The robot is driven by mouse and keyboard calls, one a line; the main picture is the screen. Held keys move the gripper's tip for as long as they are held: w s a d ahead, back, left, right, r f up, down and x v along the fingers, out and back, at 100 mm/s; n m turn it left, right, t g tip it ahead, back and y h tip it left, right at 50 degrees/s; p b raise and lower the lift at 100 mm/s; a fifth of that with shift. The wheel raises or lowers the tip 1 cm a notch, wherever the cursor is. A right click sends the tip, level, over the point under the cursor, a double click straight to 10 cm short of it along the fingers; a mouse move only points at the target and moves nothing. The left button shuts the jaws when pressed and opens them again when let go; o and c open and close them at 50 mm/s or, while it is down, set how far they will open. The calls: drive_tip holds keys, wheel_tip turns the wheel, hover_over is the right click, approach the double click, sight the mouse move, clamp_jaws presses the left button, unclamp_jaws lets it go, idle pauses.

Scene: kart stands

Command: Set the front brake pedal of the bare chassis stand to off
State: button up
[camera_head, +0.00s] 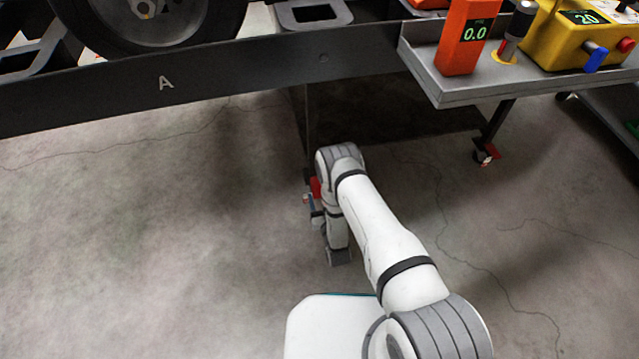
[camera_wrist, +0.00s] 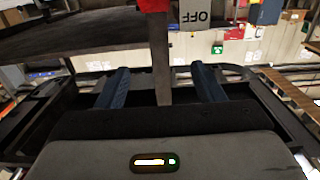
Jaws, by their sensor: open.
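In the wrist view, my gripper (camera_wrist: 161,88) is open, with its two blue fingers spread apart. A grey upright bar (camera_wrist: 161,60) with a red part (camera_wrist: 154,5) at its top stands in line with the gap between them, apart from both fingers. I cannot tell how deep it sits between them. A grey plate marked OFF (camera_wrist: 196,17), upside down, is beside the red part. In the head view, a red piece (camera_head: 316,187), likely the brake pedal, shows at the left of my wrist, low beneath the stand; my arm hides most of it.
A dark beam marked A (camera_head: 166,83) crosses above, with a tyre (camera_head: 150,20) over it. At the right, a grey shelf (camera_head: 450,97) holds an orange meter (camera_head: 466,35) and a yellow box (camera_head: 570,35). A caster with a red pedal (camera_head: 486,151) stands below. Floor at left is clear.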

drive_tip(key=b, duration=0.4)
approach(318, 194)
drive_tip(key=w, duration=0.1)
drive_tip(key=w+f, duration=0.1)
drive_tip(key=shift+w+a, duration=0.3)
drive_tip(key=shift+w, duration=0.05)
drive_tip(key=b+x, duration=0.1)
drive_tip(key=x, duration=0.1)
drive_tip(key=b+x, duration=0.1)
drive_tip(key=x, duration=0.2)
drive_tip(key=r+b+x, duration=0.1)
drive_tip(key=x, duration=0.1)
drive_tip(key=shift+w, duration=0.3)
drive_tip(key=shift+c, duration=0.3)
